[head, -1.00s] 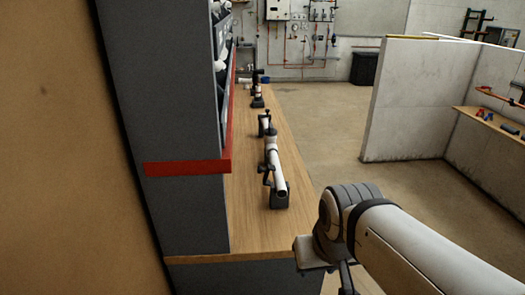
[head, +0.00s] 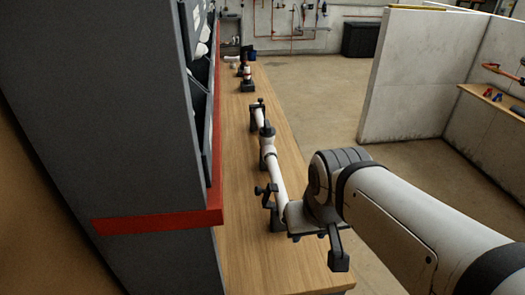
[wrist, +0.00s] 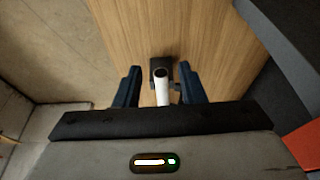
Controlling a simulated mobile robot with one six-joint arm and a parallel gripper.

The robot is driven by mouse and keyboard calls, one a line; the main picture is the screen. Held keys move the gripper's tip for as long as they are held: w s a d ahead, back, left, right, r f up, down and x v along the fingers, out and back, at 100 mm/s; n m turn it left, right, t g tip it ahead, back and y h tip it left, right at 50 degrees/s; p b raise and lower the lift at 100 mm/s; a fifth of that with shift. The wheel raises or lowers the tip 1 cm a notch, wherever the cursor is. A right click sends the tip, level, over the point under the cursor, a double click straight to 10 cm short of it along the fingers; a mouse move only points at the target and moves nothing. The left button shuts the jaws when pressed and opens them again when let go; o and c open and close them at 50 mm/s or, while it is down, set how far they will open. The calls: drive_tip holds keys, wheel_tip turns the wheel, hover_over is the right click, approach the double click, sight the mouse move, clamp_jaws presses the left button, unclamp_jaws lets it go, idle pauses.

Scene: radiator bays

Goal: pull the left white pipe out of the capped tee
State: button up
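A white pipe run lies along the bench in dark holders in the head view. Its near white pipe (head: 276,175) runs back to a dark-banded joint, seemingly the capped tee (head: 267,133), with a shorter white pipe (head: 259,115) beyond. My gripper (head: 316,245) is by the near end of the run and partly covers it. In the wrist view my gripper (wrist: 159,72) is open, its two dark blue fingers on either side of a white pipe (wrist: 162,92), with a gap on both sides. The tee is not distinguishable there.
The wooden bench (head: 250,265) has a grey cabinet with a red edge strip (head: 160,221) on its left. Another dark fitting (head: 247,82) stands farther back. Open floor (head: 320,100) and a partition wall (head: 425,75) lie to the right.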

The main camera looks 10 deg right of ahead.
drive_tip(key=shift+o, duration=0.6)
drive_tip(key=shift+s, duration=0.1)
drive_tip(key=o, duration=0.4)
drive_tip(key=shift+y, duration=0.6)
drive_tip(key=w+b, duration=0.1)
drive_tip(key=w, duration=0.5)
drive_tip(key=w+b, duration=0.1)
drive_tip(key=w, duration=0.4)
drive_tip(key=w+f+b, duration=0.1)
drive_tip(key=w, duration=0.5)
drive_tip(key=shift+w+d, duration=0.25)
drive_tip(key=shift+w, duration=0.1)
drive_tip(key=shift+c, duration=0.2)
drive_tip(key=t+y+b, duration=0.1)
drive_tip(key=b, duration=0.2)
hover_over(275, 168)
drive_tip(key=s+d, duration=0.2)
drive_tip(key=s, duration=0.1)
drive_tip(key=shift+m, duration=0.3)
drive_tip(key=f, duration=0.8)
drive_tip(key=shift+w+a+f, duration=0.25)
drive_tip(key=p+x, duration=0.1)
drive_tip(key=x, duration=0.6)
drive_tip(key=shift+w+f, duration=0.2)
drive_tip(key=shift+f, duration=0.1)
clamp_jaws()
drive_tip(key=shift+a, duration=0.1)
